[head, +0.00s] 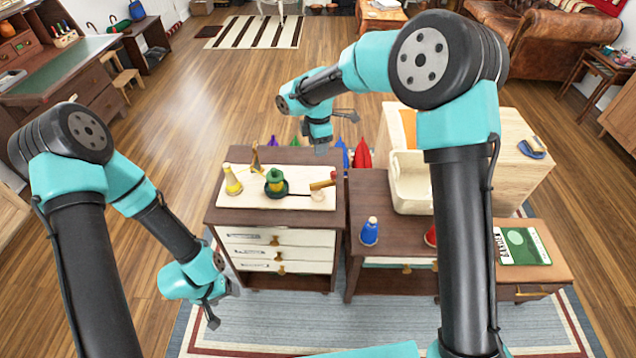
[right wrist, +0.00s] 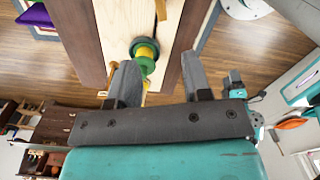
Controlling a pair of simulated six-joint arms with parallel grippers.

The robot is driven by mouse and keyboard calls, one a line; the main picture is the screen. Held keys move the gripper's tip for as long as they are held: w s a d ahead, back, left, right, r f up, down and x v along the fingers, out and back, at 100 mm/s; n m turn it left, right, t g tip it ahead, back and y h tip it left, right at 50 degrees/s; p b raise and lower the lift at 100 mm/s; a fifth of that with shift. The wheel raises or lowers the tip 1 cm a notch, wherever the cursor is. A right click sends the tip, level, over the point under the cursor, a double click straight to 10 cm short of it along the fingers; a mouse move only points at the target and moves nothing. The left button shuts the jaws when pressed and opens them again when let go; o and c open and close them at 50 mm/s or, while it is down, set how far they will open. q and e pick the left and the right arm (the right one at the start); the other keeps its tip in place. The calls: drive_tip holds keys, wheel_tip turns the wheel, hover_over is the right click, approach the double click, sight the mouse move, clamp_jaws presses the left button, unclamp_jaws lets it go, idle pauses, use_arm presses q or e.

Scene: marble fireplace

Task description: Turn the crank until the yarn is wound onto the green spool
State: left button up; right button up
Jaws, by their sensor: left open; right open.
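In the head view, a pale board (head: 290,201) lies on the left brown cabinet. A yellow cone of yarn (head: 232,181) stands at its left end. The green spool (head: 275,180) stands on a dark base near the middle. A crank with a red-ended handle (head: 323,184) is at the right end. My right gripper (head: 345,131) is open and empty beyond the board's right end, apart from the crank. In the right wrist view, the green spool (right wrist: 146,64) shows between the open fingers, beyond them. My left gripper (head: 222,308) is open and empty, low in front of the cabinet.
A right-hand cabinet (head: 388,232) bears a blue bottle (head: 369,231), a red item partly behind my arm, and a cream bin (head: 409,184). Several coloured cones stand behind the cabinets. Open floor lies to the left.

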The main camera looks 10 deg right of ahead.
sight(318, 183)
wheel_tip(318, 183, down, 17)
drive_tip(key=shift+r, duration=0.1)
idle(0.5)
drive_tip(key=shift+c, duration=0.3)
clamp_jaws()
